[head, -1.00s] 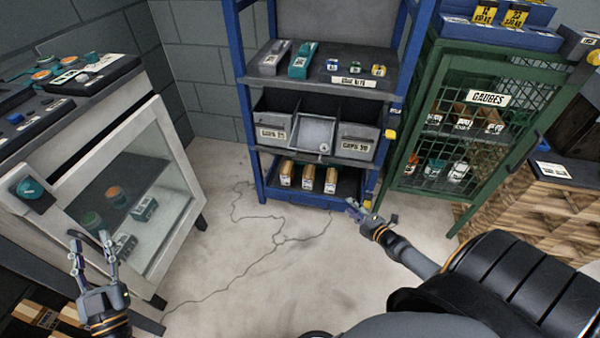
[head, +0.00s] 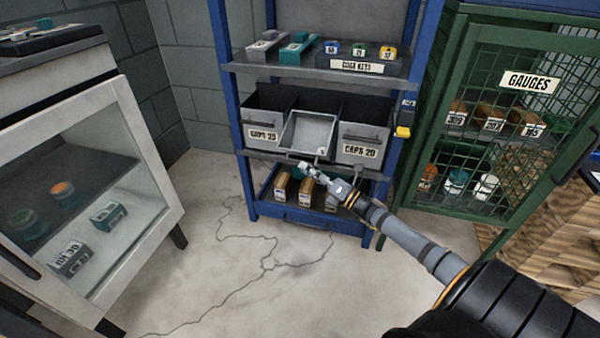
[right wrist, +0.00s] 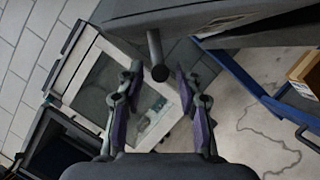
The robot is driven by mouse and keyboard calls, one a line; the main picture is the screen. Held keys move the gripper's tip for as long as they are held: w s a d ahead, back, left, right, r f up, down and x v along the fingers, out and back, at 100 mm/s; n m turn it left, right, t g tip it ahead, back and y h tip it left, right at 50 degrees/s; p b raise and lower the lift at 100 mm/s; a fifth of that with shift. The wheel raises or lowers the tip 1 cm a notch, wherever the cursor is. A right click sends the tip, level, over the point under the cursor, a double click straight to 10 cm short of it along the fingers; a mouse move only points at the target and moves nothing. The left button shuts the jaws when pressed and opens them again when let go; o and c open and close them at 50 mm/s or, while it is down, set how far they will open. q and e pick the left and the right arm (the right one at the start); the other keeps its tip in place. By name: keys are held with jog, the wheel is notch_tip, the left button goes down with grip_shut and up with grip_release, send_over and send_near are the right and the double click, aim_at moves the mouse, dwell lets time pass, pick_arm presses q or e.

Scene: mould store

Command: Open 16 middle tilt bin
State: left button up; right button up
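The middle tilt bin (head: 309,133) sits on the blue rack's bin shelf, between the bins labelled CAPS 25 (head: 262,133) and CAPS 20 (head: 360,151). It shows a pale, framed face, and no label is readable on it. It seems to lean forward, but I cannot tell how far. My right gripper (head: 312,170) is just below and in front of it. In the right wrist view my right gripper (right wrist: 157,78) is open. My left gripper is out of view.
The blue rack has a shelf of core keys (head: 357,66) above and small boxes (head: 282,186) below. A green mesh gauge cabinet (head: 470,115) stands right. A white glass-fronted cabinet (head: 150,150) stands left. The cracked floor (head: 225,265) between is clear.

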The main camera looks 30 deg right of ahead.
jog(key=shift+b+x, duration=0.45)
jog(key=shift+x, duration=1.3)
grip_shut()
